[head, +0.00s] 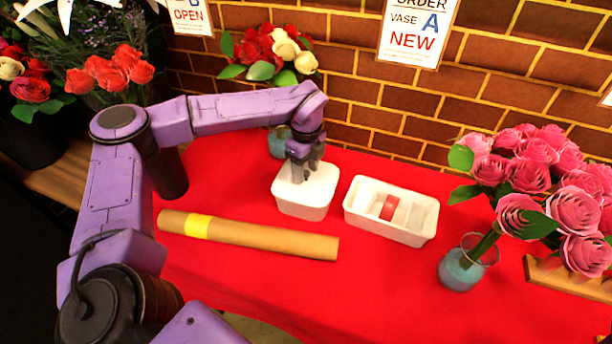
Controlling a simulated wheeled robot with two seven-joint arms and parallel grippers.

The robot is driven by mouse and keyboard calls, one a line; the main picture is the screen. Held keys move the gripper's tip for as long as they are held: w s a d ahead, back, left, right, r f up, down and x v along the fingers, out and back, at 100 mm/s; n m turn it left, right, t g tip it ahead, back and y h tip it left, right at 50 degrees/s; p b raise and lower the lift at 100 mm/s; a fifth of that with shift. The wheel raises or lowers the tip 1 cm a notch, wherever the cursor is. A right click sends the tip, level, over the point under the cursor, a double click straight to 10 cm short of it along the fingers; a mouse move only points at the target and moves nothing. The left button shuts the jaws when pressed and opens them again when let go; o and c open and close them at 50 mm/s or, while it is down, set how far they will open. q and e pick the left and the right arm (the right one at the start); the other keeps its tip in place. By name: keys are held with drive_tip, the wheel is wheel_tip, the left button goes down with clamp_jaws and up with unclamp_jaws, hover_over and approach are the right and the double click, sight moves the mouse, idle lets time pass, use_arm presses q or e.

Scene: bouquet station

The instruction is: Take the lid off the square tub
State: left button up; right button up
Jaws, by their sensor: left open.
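The square tub (303,208) is white and stands on the red cloth near the middle of the table. Its white lid (318,184) sits on top. My left gripper (300,178) points down at the middle of the lid, with its fingertips at or just above the lid's surface. The gripper is open. Any knob or handle on the lid is hidden by the fingers. I cannot tell whether the fingers touch the lid. My right gripper is not in view.
A white tray (364,221) with compartments stands just right of the tub. A cardboard tube (270,239) with a yellow band lies in front. A glass vase (460,268) with pink roses (525,217) stands at the right. Red and white flowers (270,52) stand behind the tub.

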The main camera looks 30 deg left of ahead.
use_arm(q)
drive_tip(key=shift+f, duration=0.2)
clamp_jaws()
